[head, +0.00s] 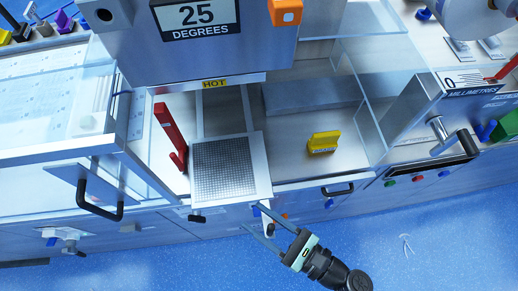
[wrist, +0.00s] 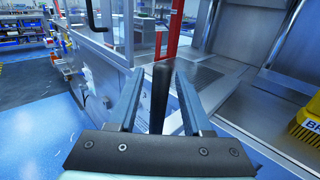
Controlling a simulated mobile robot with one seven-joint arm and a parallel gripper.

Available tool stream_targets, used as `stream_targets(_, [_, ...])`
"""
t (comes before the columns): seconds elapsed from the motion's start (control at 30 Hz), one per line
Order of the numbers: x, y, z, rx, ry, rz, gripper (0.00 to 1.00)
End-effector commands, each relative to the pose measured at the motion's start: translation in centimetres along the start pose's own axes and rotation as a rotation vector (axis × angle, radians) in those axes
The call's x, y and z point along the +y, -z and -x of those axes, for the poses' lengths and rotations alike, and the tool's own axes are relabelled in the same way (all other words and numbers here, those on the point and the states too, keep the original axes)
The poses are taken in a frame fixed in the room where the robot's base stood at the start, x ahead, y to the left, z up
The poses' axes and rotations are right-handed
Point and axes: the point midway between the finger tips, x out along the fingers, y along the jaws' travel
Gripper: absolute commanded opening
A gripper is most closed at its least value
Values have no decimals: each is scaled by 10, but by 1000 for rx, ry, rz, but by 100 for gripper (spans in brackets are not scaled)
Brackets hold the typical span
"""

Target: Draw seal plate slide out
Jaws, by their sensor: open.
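The seal plate slide (head: 224,167) is a square plate with a dark mesh face and a pale rim. It sticks out at the machine's front, below the yellow HOT label (head: 215,84). Part of it shows in the wrist view (wrist: 217,76). My gripper (head: 251,217) is open just in front of the slide's front edge, at its lower right. In the wrist view, a dark upright bar (wrist: 160,98) stands between my two fingers, with a gap visible on each side. It looks like a handle; the head view does not show it clearly.
A red upright piece (head: 171,138) stands left of the slide. A yellow block (head: 323,142) sits on the steel deck to its right. A black drawer handle (head: 338,190) is at the front right.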

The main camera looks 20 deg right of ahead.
Motion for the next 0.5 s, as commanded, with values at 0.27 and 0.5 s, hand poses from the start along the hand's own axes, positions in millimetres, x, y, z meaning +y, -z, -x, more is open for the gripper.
stream_targets(0.27, [0, 0, 22, 0, 0, 1, 49])
stream_targets(0.5, [0, 0, 42, 0, 0, 0, 49])
